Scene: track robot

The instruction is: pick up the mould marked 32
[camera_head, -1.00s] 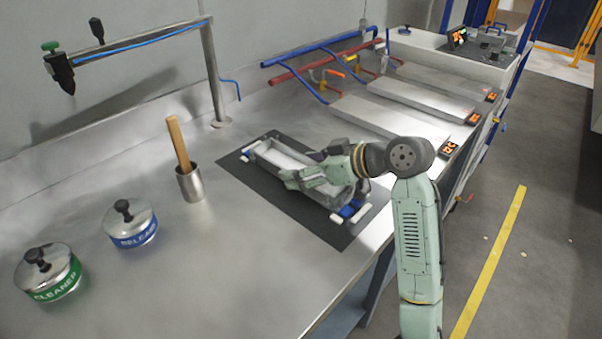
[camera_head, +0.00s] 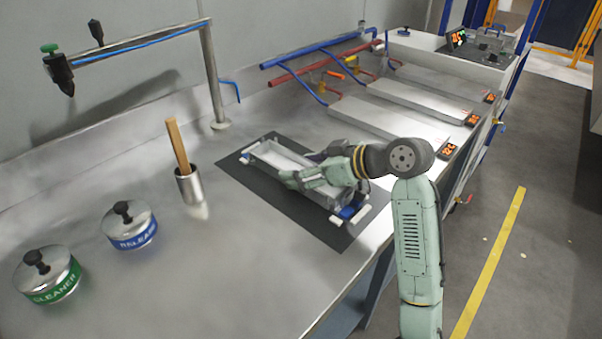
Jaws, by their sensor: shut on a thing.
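A grey metal mould (camera_head: 283,157), a long open tray shape, sits on the dark mat (camera_head: 292,211) on the steel bench. No marking is legible on it, so I cannot tell whether it is the mould marked 32. My gripper (camera_head: 290,178) is at the mould's near side, shut on it, as far as I can see. Small white and blue pieces (camera_head: 345,213) show at the mould's ends. I cannot tell whether the mould is clear of the mat.
Release (camera_head: 131,227) and cleaner (camera_head: 48,277) tins stand at the left. Several flat plates (camera_head: 392,120) with orange displays lie at the back right, near red and blue pipes.

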